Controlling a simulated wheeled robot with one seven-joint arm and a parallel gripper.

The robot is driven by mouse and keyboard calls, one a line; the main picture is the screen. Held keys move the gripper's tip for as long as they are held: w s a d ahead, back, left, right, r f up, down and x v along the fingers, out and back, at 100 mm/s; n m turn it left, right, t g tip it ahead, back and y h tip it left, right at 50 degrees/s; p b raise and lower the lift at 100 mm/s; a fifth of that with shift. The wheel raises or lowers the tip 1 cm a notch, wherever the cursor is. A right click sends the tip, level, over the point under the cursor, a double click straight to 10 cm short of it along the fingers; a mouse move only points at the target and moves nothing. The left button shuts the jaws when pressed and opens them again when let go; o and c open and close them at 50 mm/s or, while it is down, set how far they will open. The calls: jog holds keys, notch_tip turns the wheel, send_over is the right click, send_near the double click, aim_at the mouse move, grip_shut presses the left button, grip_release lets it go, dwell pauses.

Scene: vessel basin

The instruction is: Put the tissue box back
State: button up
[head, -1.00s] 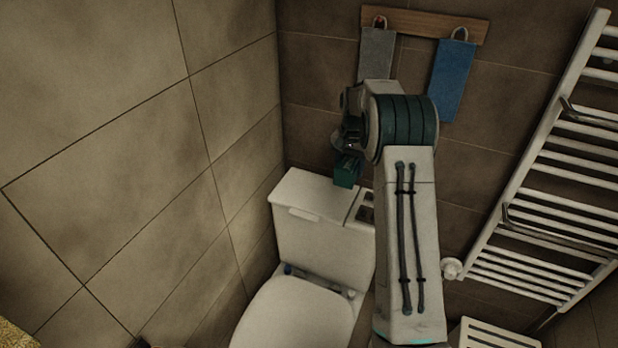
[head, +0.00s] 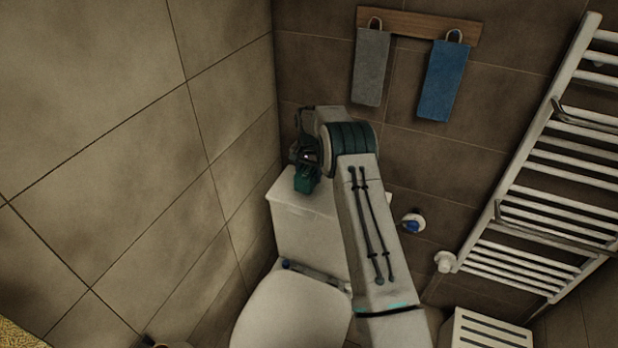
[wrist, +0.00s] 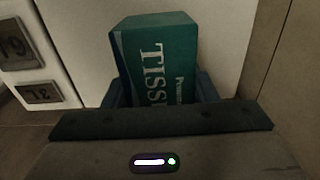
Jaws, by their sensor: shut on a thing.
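The tissue box (wrist: 160,62) is dark green with white lettering in the wrist view. My gripper (wrist: 160,90) is shut on it, with the fingers at its sides. In the head view the tissue box (head: 306,180) is a small green block below my gripper (head: 303,165), over the left part of the white toilet tank's top (head: 290,198). I cannot tell whether the box touches the tank lid. My wrist and arm hide part of the tank top.
The toilet lid (head: 292,312) is closed below the tank. Grey (head: 371,68) and blue (head: 445,80) towels hang on a wooden rack. A white towel radiator (head: 545,190) is at the right, with a white slatted box (head: 487,330) below. The tiled left wall (head: 110,140) is close.

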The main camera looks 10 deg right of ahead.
aim_at(309, 168)
jog(key=shift+f, duration=1.5)
jog(key=o, duration=1)
jog(key=shift+r, duration=0.1)
notch_tip(309, 168, up, 12)
jog(key=shift+r+b, duration=0.2)
jog(key=shift+b, duration=0.65)
jog(key=s+r+n+t, duration=0.2)
jog(key=s+r+n, duration=0.2)
jog(key=s+r, duration=1.5)
jog(key=s+f+n, duration=0.1)
jog(key=s, duration=0.7)
jog(key=s+f+n+t, duration=0.1)
jog(key=s+f, duration=0.1)
jog(key=s, duration=0.7)
jog(key=s+f+n, duration=0.1)
jog(key=s, duration=0.8)
jog(key=shift+s+f, duration=0.1)
jog(key=shift+f, duration=0.1)
